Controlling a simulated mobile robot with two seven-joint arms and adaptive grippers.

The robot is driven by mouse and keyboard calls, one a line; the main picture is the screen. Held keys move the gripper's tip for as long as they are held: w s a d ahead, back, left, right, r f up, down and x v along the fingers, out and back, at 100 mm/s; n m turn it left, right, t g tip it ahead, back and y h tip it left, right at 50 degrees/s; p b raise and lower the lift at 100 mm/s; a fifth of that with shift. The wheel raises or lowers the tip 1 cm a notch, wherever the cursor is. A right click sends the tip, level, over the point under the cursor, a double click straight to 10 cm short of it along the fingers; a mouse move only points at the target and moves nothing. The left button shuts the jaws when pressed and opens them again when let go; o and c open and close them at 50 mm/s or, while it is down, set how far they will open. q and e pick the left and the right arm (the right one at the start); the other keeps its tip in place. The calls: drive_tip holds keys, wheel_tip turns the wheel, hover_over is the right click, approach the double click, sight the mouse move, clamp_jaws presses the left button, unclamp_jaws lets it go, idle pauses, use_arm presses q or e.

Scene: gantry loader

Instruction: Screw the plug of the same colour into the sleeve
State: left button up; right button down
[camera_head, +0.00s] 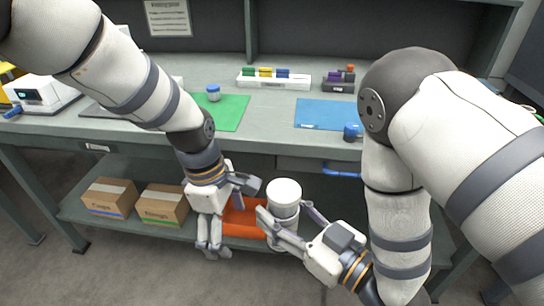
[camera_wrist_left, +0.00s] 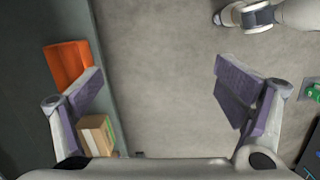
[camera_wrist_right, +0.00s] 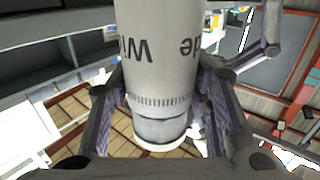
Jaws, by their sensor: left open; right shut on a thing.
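A white sleeve-like cylinder (camera_head: 284,192) is in my right gripper (camera_head: 288,222), in front of the bench and below its top. It also shows in the right wrist view (camera_wrist_right: 160,60), with printed black letters, a ribbed band and a grey section, between the two fingers. My left gripper (camera_head: 230,217) is open and empty, to the left of the cylinder and apart from it. A dark rack (camera_head: 339,87) holds purple and orange pieces.
A blue-topped white piece (camera_head: 213,92) stands on a green mat (camera_head: 233,112). A blue piece (camera_head: 352,131) stands by a blue mat (camera_head: 320,113). An orange bin (camera_head: 240,222) and two cardboard boxes (camera_head: 110,198) are on the lower shelf. Open floor lies in front.

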drive_tip(key=shift+s+r, duration=0.1)
use_arm(q)
drive_tip(key=s+a+f+m, duration=0.4)
drive_tip(key=s+a+f, duration=0.1)
drive_tip(key=s+f, duration=0.3)
drive_tip(key=s+a+f+m, duration=0.3)
drive_tip(key=s+a+f, duration=0.1)
drive_tip(key=s+f, duration=0.3)
drive_tip(key=s+a+m+y, duration=0.1)
drive_tip(key=s+a+m, duration=0.2)
drive_tip(key=s, duration=0.4)
drive_tip(key=s+a+f+m, duration=0.1)
drive_tip(key=s+a+m, duration=0.3)
drive_tip(key=s, duration=0.4)
drive_tip(key=shift+s+a+f+g+y, duration=0.3)
drive_tip(key=shift+a+g+y, duration=0.1)
drive_tip(key=shift+a, duration=0.2)
